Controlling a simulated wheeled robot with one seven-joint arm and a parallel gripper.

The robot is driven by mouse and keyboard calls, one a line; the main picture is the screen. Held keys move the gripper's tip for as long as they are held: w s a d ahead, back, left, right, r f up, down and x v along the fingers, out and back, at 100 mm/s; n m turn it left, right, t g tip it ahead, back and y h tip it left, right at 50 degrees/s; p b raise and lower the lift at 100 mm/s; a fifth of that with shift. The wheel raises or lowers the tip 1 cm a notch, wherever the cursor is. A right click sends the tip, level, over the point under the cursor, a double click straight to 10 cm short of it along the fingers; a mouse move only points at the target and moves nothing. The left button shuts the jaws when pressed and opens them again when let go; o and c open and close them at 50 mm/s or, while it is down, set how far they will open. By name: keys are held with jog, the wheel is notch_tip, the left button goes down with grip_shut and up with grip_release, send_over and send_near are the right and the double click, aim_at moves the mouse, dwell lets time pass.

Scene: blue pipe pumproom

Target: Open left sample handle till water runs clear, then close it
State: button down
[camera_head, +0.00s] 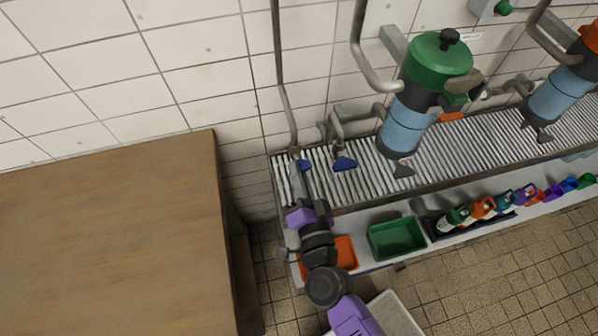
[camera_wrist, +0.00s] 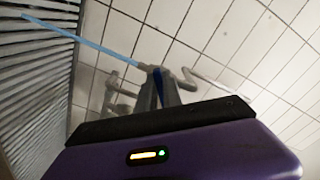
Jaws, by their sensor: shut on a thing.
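The left sample handle is a small blue lever (camera_head: 303,165) on a grey wall pipe, above the left end of the slatted drain. My gripper (camera_head: 297,158) reaches up to it from below. In the wrist view my gripper (camera_wrist: 167,90) is shut on the left blue handle (camera_wrist: 159,83), which shows as a thin strip between the fingers. A light blue stream of water (camera_wrist: 85,42) runs from the tap towards the slats (camera_wrist: 38,70). I see no murk in it. The head view does not show the stream clearly. A second blue handle (camera_head: 345,163) is on the tap to the right.
A green-topped canister (camera_head: 437,55) with a blue glass body hangs right of the taps. A brown wooden cabinet (camera_head: 110,230) stands close on the left. Below the drain are an orange tray (camera_head: 345,252), a green tray (camera_head: 397,238) and several coloured bottles (camera_head: 483,208).

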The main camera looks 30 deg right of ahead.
jog(key=m, duration=0.4)
jog(key=shift+a, duration=0.1)
jog(key=shift+r+m+b, duration=0.15)
jog(key=shift+m+b, duration=0.3)
jog(key=shift+m, duration=1.35)
jog(key=c, duration=1.5)
grip_release()
jog(key=shift+r, duration=0.1)
jog(key=b+v, duration=0.2)
jog(key=v, duration=0.6)
jog(key=shift+b, duration=0.3)
